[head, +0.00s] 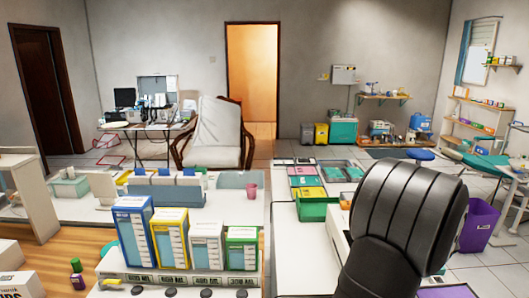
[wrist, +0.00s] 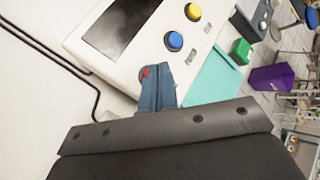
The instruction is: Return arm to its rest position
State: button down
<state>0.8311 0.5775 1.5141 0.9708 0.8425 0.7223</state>
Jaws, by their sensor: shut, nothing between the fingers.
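My arm (head: 405,215), black and ribbed, rises in the right foreground of the head view and hides part of the bench behind it. My gripper (wrist: 155,85) shows in the wrist view as narrow blue-grey fingers beyond a dark bolted bar. The fingers are together with nothing between them. They appear in front of a white device (wrist: 130,45) with a dark screen, a yellow button (wrist: 193,11) and a blue button (wrist: 173,40). I cannot tell how far they are from it. A red button (wrist: 144,72) is partly hidden beside the fingers. The gripper is not visible in the head view.
A light teal sheet (wrist: 212,78) lies beside the device. A green bin (head: 318,209) and a purple bin (head: 479,225) stand near my arm. Coloured boxes (head: 170,237) fill the front left. Bare white surface (wrist: 35,80) lies left of the device, with a black cable.

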notch_tip(320, 180, up, 16)
jog(key=w+n+g+h, duration=0.1)
jog(key=n+g+h, duration=0.1)
jog(key=n+g, duration=0.6)
notch_tip(320, 180, down, 8)
jog(key=m+g, duration=0.1)
jog(key=shift+f, duration=0.15)
dwell(0.6)
jog(key=shift+y, duration=0.3)
dwell(2.0)
